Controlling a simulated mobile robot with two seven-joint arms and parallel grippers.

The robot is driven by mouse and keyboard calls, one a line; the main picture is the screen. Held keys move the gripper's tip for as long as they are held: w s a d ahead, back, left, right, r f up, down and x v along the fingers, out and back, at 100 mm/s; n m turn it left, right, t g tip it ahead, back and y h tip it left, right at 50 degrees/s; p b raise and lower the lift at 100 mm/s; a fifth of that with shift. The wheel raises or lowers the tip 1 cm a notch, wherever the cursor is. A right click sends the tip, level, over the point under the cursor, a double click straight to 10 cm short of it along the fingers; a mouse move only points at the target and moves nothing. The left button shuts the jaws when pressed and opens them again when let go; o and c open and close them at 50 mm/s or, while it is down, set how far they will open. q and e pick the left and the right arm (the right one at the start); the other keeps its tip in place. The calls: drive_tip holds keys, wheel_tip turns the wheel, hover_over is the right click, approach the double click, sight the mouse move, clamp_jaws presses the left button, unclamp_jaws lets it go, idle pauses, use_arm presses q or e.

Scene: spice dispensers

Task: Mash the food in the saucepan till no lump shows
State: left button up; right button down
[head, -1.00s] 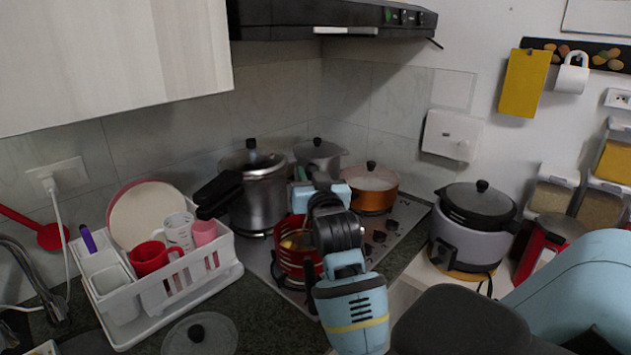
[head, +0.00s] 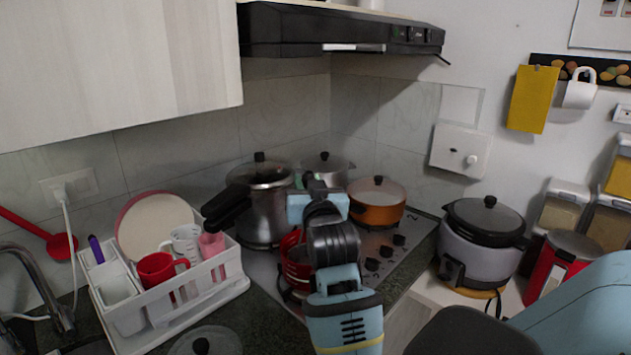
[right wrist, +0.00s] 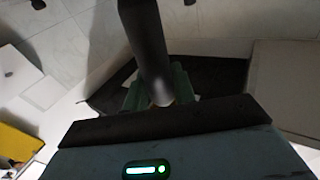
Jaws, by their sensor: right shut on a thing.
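The red saucepan (head: 294,262) stands on the hob's front left part, largely hidden behind my right arm. Its inside and the food do not show clearly now. My right gripper (head: 311,182) is raised above and behind the saucepan in the head view. In the right wrist view, its green fingers (right wrist: 160,97) are shut on a dark grey rod-like handle (right wrist: 146,45). The handle's far end is out of that view, so I cannot tell whether the tool touches the food. My left gripper is not in view.
A pressure cooker (head: 266,206), a grey pot (head: 327,171) and an orange pan (head: 377,205) crowd the hob around the saucepan. A white dish rack (head: 190,315) stands left, a rice cooker (head: 480,245) right. The range hood (head: 340,30) hangs above.

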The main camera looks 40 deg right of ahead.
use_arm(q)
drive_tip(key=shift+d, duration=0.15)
use_arm(e)
drive_tip(key=shift+a, duration=0.1)
